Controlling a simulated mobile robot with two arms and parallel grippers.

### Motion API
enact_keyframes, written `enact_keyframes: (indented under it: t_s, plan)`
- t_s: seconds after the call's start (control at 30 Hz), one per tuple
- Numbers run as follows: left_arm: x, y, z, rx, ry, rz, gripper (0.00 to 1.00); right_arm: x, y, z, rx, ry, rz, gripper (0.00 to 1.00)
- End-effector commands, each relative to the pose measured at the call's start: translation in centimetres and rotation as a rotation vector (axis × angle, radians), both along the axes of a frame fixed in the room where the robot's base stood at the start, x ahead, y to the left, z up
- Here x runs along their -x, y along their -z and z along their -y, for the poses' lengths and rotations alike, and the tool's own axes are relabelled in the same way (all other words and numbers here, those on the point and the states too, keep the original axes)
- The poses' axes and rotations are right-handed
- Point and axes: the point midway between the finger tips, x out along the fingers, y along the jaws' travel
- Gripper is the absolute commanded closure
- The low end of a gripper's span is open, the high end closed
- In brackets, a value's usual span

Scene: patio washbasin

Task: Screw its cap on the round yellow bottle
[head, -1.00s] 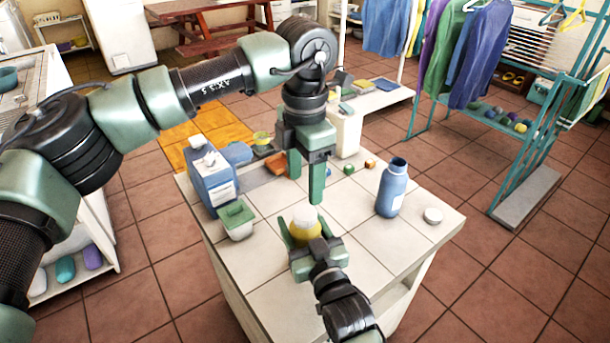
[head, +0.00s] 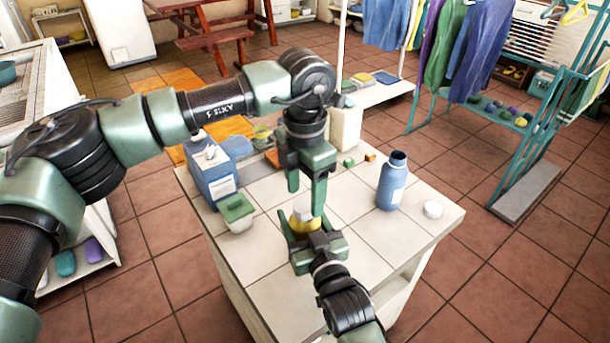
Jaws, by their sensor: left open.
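The round yellow bottle (head: 299,224) is near the middle of the tiled table, mostly hidden by my grippers. A pale cap (head: 302,210) shows at its top; whether it is threaded on I cannot tell. My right gripper (head: 306,226), its arm coming from the bottom, has its fingers on both sides of the yellow bottle and is shut on it. My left gripper (head: 305,200) is open and points down just above the bottle. Its fingers are apart, with the right one reaching beside the cap; contact is unclear.
An open blue bottle (head: 391,184) and a white round lid (head: 432,210) stand on the right of the table (head: 365,241). Small blocks (head: 370,157) lie at the back.

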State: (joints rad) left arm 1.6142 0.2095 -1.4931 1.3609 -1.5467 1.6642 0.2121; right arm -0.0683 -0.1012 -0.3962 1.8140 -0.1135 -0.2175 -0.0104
Motion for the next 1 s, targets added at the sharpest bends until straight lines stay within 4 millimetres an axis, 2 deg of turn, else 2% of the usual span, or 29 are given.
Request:
enact_keyframes:
  t_s: [0.1,0.2,0.53,0.57,0.77,1.0]
  plan:
    - [0.0,1.5,0.0,0.0,-0.001,-0.001,0.4,0.0,0.0,0.0,0.0,0.0,0.0,1.0]
    - [0.0,2.2,0.0,0.001,0.0,0.001,0.4,0.0,0.0,0.0,0.001,0.0,0.0,1.0]
    - [0.0,2.5,0.0,0.0,-0.001,0.0,0.4,0.0,0.0,0.0,0.001,0.0,0.0,1.0]
    - [0.0,2.5,0.0,0.0,-0.001,0.0,0.43,0.0,0.0,0.0,0.001,0.0,0.0,1.0]
    - [0.0,2.5,0.0,0.0,-0.001,0.001,0.98,0.0,0.0,0.0,0.0,0.0,0.0,1.0]
    - [0.0,2.5,0.0,0.0,0.006,0.001,1.0,0.0,0.0,0.0,0.0,0.0,0.0,1.0]
